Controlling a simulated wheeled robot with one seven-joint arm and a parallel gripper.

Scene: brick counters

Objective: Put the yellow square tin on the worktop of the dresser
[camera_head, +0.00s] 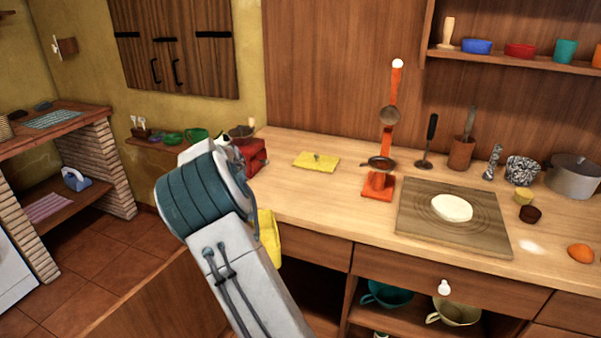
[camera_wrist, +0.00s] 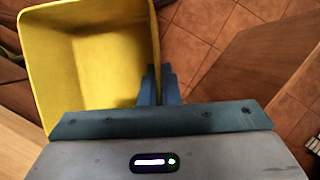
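The yellow square tin (camera_wrist: 85,60) is open-topped and fills the left of the wrist view. My gripper (camera_wrist: 160,86) is shut on its right wall. In the head view the tin (camera_head: 269,238) shows only as a yellow strip beside my arm, in front of the dresser's front edge; the rest is hidden. My fingers are hidden there too. The dresser's pale wooden worktop (camera_head: 318,207) runs to the right behind the tin. A flat yellow lid with a small knob (camera_head: 316,162) lies on it.
An orange stand with sieves (camera_head: 378,186), a board with dough (camera_head: 415,235), a red object (camera_head: 253,155) and a grey pot (camera_head: 575,178) stand on the worktop. Bare worktop lies around the yellow lid and along the front left. Drawers (camera_head: 450,280) are below.

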